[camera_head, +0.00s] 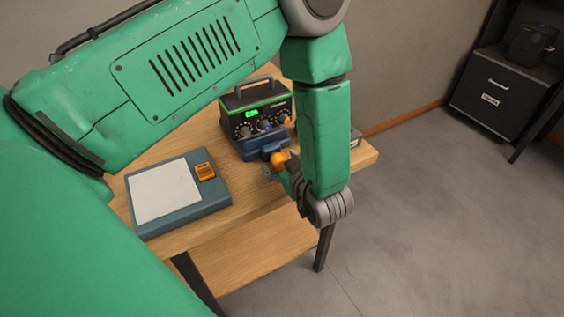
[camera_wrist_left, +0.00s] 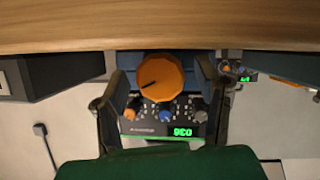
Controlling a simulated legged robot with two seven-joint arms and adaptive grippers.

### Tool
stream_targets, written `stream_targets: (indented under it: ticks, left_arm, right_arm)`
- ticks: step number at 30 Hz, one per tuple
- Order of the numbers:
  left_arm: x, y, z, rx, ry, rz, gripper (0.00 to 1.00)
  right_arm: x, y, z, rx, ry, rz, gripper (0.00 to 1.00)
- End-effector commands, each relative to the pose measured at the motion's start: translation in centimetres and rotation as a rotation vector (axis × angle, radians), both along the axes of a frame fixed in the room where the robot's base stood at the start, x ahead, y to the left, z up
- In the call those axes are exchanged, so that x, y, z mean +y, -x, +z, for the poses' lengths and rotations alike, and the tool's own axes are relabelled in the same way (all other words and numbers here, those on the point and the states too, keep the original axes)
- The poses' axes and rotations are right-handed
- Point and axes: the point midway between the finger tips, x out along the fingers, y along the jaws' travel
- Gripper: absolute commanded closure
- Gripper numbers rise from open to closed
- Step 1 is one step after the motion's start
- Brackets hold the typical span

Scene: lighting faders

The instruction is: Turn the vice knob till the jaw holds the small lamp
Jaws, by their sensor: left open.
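The vice (camera_head: 272,150) is a dark blue block on the wooden table, in front of the black control box. Its orange knob (camera_head: 279,158) faces the front. In the left wrist view the round orange knob (camera_wrist_left: 161,78), with a dark pointer line, sits between the two dark fingers. My left gripper (camera_wrist_left: 160,92) is open around it, with a finger on either side; whether they touch the knob I cannot tell. In the head view my forearm partly covers this gripper (camera_head: 277,171). I cannot make out the small lamp or the jaw gap. My right gripper is not in view.
The black control box (camera_head: 254,108) has a green display, several dials and a top handle. A blue-grey panel with a pale plate (camera_head: 165,190) and an orange switch (camera_head: 205,171) lies to the left. A dark cabinet (camera_head: 497,88) stands on the floor at far right.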

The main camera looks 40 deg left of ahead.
Motion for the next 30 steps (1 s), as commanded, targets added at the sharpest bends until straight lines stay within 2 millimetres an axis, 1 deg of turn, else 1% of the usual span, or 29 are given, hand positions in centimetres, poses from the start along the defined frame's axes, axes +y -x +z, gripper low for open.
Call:
stream_targets:
  ticks: [9, 11, 12, 13, 14, 18, 21, 23, 27, 30]
  left_arm:
    - [0.2, -0.1, -0.1, 0.000, 0.000, -0.001, 0.43]
    - [0.2, -0.1, -0.1, 0.000, 0.000, 0.000, 0.64]
    - [0.2, -0.1, -0.1, 0.000, 0.000, 0.000, 0.78]
    - [0.2, -0.1, -0.1, 0.000, 0.000, -0.001, 0.89]
    - [0.2, -0.1, -0.1, 0.000, 0.000, -0.001, 0.92]
    - [0.2, -0.1, -0.1, 0.002, -0.001, -0.001, 0.92]
    - [0.2, -0.2, 0.1, 0.038, -0.017, 0.000, 0.92]
    - [0.1, -0.2, 0.2, 0.084, -0.036, -0.001, 0.92]
    - [0.0, -0.3, 0.2, 0.230, -0.095, -0.001, 0.92]
    - [0.0, -0.4, 0.1, 0.327, -0.136, 0.000, 0.92]
  right_arm:
    - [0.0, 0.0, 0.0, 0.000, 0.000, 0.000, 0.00]
    - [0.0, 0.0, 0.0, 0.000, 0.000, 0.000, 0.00]
    - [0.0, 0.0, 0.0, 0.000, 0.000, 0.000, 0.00]
    - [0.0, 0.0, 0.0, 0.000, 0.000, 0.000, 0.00]
    - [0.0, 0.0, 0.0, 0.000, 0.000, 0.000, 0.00]
    - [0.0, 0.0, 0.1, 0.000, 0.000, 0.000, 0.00]
    - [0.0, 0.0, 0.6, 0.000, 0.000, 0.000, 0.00]
    - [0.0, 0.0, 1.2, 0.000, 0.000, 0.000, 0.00]
    - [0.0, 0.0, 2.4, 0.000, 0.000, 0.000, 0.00]
    - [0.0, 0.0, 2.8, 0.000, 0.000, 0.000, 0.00]
